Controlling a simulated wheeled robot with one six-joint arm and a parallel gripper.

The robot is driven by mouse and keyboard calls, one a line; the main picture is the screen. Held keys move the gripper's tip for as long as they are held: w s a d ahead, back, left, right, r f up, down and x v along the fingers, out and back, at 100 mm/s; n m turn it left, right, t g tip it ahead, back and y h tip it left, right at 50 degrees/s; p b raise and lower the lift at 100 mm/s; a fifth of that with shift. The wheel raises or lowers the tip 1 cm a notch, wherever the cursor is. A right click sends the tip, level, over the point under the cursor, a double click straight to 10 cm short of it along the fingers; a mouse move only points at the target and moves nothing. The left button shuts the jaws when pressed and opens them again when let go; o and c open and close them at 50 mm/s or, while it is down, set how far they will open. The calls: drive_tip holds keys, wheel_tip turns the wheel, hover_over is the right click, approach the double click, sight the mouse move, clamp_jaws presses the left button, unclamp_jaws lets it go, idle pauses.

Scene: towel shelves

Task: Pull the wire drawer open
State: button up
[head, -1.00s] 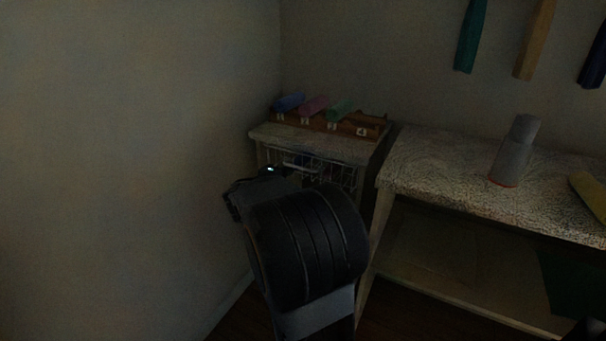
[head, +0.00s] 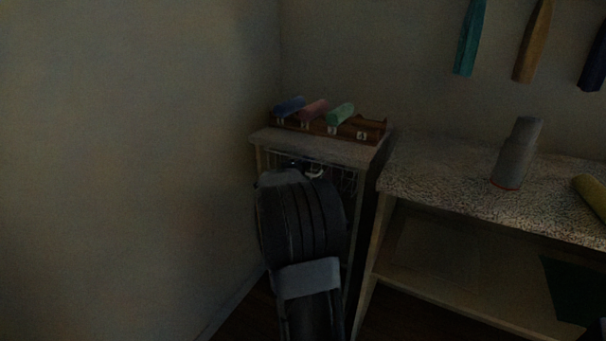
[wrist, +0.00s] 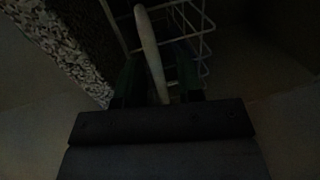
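The wire drawer (head: 343,178) is a white wire basket under the top of the small cabinet at the back, partly hidden behind my arm in the head view. In the wrist view its wires (wrist: 200,45) show at the top. Its pale bar handle (wrist: 150,45) runs down between the two dark green fingers of my gripper (wrist: 158,80). The fingers stand apart, one on each side of the handle, with gaps visible. I cannot tell whether the handle is at fingertip depth. My arm hides the gripper in the head view.
A wooden rack (head: 345,130) with rolled towels in blue, pink and green stands on the cabinet; its slot 4 looks empty. A speckled table (head: 440,175) with a grey roll (head: 517,155) stands to the right. A wall is close on the left.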

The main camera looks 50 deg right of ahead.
clamp_jaws()
idle(0.5)
